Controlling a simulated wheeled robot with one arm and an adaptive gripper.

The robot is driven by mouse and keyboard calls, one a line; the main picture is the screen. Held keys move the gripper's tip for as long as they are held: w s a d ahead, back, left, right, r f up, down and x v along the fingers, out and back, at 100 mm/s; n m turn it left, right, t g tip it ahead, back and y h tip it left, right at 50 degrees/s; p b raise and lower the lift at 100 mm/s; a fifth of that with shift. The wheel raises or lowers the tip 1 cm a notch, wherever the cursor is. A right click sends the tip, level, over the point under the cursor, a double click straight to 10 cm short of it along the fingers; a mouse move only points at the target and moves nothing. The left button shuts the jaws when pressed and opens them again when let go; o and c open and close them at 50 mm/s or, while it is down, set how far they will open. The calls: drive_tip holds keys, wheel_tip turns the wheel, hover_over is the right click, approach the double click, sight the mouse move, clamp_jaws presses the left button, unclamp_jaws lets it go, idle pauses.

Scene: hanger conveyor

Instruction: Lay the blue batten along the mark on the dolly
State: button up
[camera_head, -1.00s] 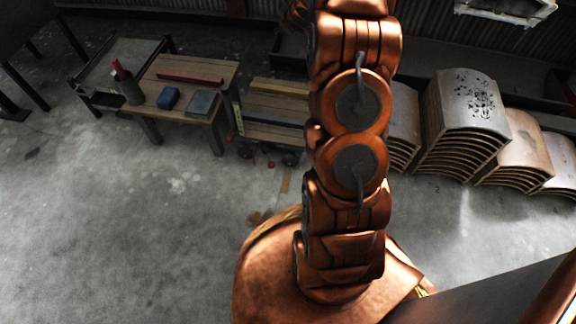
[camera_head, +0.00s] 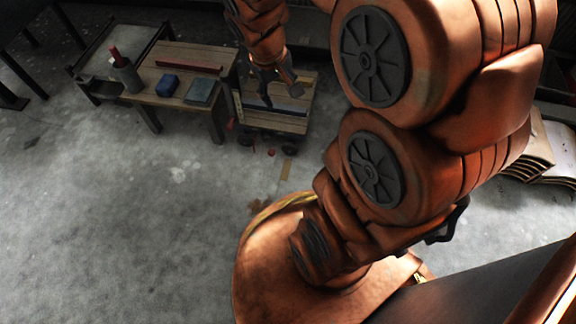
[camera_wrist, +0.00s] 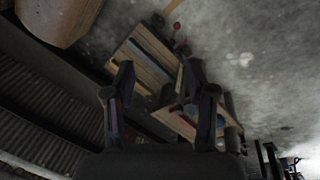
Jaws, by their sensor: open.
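The dolly (camera_head: 273,122) is a low slatted wooden cart beside the work table. The blue batten (camera_head: 293,108) lies across its top as a dark bluish strip, partly hidden by my gripper. My gripper (camera_head: 282,98) appears over the dolly in the head view. In the wrist view, my gripper (camera_wrist: 158,76) is open, fingers wide apart and nothing between them.
Curved stacked panels (camera_head: 530,150) stand at the right. The floor at left is clear.

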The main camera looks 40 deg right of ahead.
drive_tip(key=s+a+g+y, duration=0.1)
drive_tip(key=s+a+g, duration=0.1)
drive_tip(key=s+a, duration=0.3)
drive_tip(key=s+a+r+g+y, duration=0.1)
drive_tip(key=s+a, duration=0.5)
drive_tip(key=s, duration=0.7)
drive_tip(key=shift+n+g, duration=0.3)
drive_tip(key=shift+g, duration=0.1)
drive_tip(key=shift+s+r, duration=0.1)
drive_tip(key=shift+r, duration=0.05)
wheel_tip(320, 180, up, 42)
drive_tip(key=t+p, duration=0.1)
drive_tip(key=p, duration=3.9)
drive_tip(key=shift+d, duration=0.15)
